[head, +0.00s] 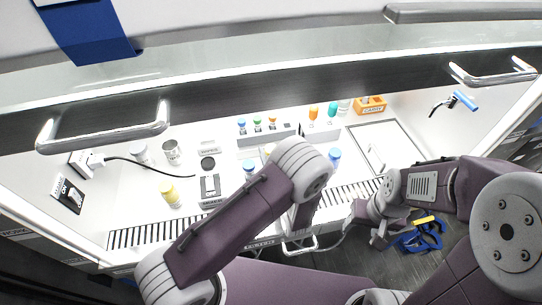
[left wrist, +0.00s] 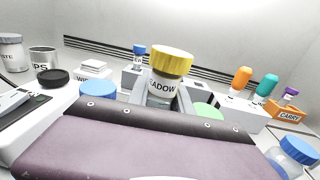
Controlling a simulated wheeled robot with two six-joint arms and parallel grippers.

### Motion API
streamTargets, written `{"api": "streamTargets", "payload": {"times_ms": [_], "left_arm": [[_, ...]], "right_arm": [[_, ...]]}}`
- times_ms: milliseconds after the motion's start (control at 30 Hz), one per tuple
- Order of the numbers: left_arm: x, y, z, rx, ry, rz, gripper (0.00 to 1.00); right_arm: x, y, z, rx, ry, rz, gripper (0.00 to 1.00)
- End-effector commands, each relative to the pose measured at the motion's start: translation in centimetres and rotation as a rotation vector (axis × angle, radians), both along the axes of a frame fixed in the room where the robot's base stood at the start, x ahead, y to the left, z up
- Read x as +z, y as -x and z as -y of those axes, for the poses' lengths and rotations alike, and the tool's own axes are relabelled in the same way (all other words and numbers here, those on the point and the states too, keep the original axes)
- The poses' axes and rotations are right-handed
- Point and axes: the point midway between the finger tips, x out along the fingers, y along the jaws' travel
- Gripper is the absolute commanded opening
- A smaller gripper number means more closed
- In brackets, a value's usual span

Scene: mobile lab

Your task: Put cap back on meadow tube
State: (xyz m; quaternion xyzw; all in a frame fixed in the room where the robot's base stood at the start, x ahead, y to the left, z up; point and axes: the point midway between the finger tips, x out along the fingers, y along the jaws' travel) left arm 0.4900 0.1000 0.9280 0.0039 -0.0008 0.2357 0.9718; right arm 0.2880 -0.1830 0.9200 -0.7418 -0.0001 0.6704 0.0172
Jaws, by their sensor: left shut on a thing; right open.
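The meadow tube (left wrist: 163,87), a white body with a label reading "EADOW", stands upright in the left wrist view. A yellow cap (left wrist: 173,58) sits on its top; I cannot tell how firmly it is seated. My left gripper (left wrist: 160,103) is shut on the tube, with grey finger parts beside its lower body. My right gripper (head: 358,217) is open and empty near the bench's front edge, away from the tube.
A yellow-capped jar (head: 170,193), a metal cup (head: 172,152) and a black-lidded item (head: 207,163) stand to the left. Blue-capped containers (head: 335,156) stand near my left arm. Racked tubes (head: 257,124) and an orange carry box (head: 371,106) are behind. A tray (head: 395,140) lies right.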

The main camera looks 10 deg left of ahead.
Motion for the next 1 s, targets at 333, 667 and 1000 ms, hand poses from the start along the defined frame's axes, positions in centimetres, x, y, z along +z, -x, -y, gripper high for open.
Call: {"api": "streamTargets", "payload": {"times_ms": [333,667,1000], "left_arm": [[-0.4,0.0,0.0,0.0,0.001,0.0,0.0],[-0.9,0.0,0.0,0.0,0.001,0.0,0.29],[-0.9,0.0,0.0,0.0,0.001,0.0,0.48]], "right_arm": [[-0.3,0.0,0.0,0.0,0.0,0.0,0.59],[-0.8,0.0,0.0,0.0,0.0,0.0,0.59],[-0.8,0.0,0.0,0.0,0.0,0.0,0.59]]}}
